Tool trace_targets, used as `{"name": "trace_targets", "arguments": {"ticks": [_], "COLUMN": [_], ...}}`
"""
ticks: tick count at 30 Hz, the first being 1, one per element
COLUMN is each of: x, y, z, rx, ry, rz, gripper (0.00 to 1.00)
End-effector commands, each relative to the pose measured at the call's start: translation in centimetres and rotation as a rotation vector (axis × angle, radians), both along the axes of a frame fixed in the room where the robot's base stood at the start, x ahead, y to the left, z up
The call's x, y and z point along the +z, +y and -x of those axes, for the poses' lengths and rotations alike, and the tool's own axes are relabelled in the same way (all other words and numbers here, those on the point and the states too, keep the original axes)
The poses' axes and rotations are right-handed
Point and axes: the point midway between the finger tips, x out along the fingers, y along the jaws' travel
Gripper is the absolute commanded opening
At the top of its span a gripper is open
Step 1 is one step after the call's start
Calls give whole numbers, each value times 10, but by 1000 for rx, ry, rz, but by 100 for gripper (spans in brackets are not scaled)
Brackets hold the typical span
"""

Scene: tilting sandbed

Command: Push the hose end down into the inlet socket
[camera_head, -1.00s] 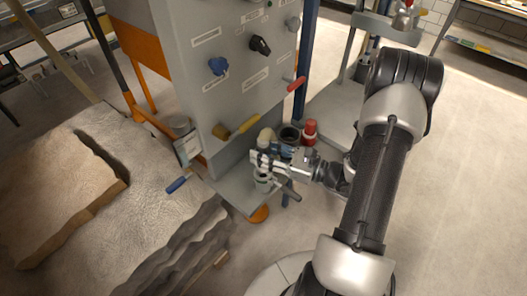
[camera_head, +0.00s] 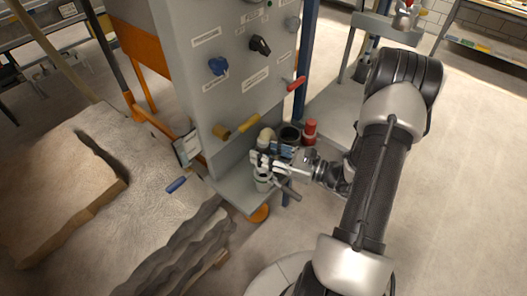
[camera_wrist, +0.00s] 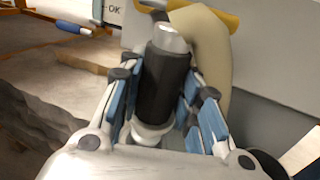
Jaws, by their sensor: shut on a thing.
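In the wrist view my gripper (camera_wrist: 160,98) has its blue-padded fingers around a dark cylinder with a silver top, which I take to be the hose end (camera_wrist: 165,80). A pale ring (camera_wrist: 152,133) shows below it; I cannot tell whether it belongs to the hose end or the socket. A beige curved hose (camera_wrist: 212,50) passes close behind. In the head view my gripper (camera_head: 262,164) is low at the panel's foot, just above a grey cup (camera_head: 263,181), likely the inlet socket. The fingers hide the contact there, so the seating depth is unclear.
The grey panel (camera_head: 235,85) with knobs and a yellow handle (camera_head: 248,124) rises behind my gripper. A black cup (camera_head: 290,137) and red fitting (camera_head: 310,131) stand close by. The sandbed (camera_head: 130,190) lies left, with a blue cylinder (camera_head: 177,185).

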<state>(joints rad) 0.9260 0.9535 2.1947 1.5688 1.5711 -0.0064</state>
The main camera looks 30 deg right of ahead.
Motion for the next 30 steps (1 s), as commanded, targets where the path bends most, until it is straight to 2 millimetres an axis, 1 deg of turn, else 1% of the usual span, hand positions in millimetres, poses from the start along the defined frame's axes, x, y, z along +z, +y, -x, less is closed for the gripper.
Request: {"name": "trace_targets", "arguments": {"ticks": [30], "x": [-26], "y": [0], "z": [0], "rx": [0], "ry": [-1], "rz": [-1], "gripper": [0]}}
